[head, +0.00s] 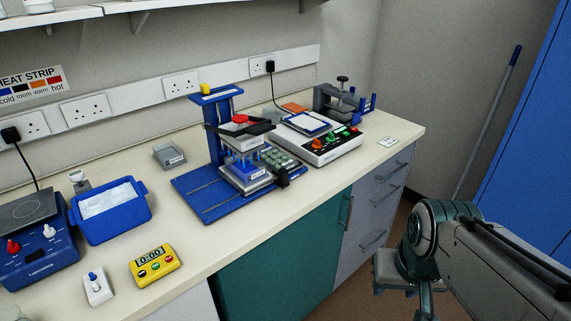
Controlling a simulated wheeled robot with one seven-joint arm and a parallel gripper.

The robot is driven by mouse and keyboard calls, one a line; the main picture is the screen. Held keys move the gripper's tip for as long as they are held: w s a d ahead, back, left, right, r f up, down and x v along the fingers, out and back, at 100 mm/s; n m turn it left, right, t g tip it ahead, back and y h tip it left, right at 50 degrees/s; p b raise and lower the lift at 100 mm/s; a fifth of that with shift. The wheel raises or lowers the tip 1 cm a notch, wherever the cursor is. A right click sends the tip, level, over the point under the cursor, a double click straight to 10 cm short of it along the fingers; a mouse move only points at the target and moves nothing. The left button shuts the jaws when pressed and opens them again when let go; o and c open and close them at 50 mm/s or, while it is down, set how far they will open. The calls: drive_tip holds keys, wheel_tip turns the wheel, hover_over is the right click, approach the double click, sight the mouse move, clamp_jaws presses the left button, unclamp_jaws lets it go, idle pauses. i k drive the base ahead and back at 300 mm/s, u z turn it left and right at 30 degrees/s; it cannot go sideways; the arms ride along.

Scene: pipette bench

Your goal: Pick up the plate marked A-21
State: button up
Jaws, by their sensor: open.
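No label reading A-21 is legible to me in the head view. A small grey labelled tray (168,154) lies on the bench left of the blue pipetting stand (206,203). A plate with a blue label (247,179) sits on the stand's base under the pipette head, with a greenish multi-well rack (280,158) beside it. A blue-rimmed plate (307,123) rests on the white device with coloured knobs. My gripper (402,291) is at the lower right, in front of the bench and away from all of these. It is open and seems empty; its lower part is cut off.
A blue tub (136,228) with ice-like contents, a blue hotplate (37,268), a yellow timer (155,267) and a small white switch box (97,287) stand at the left. A grey clamp-like device (338,98) is at the back right. The bench (385,134) is mostly bare at its right end.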

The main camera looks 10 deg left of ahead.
sight(276, 158)
drive_tip(key=z, duration=1)
drive_tip(key=i, duration=1.45)
drive_tip(key=u, duration=3)
drive_tip(key=i, duration=0.5)
drive_tip(key=z, duration=0.05)
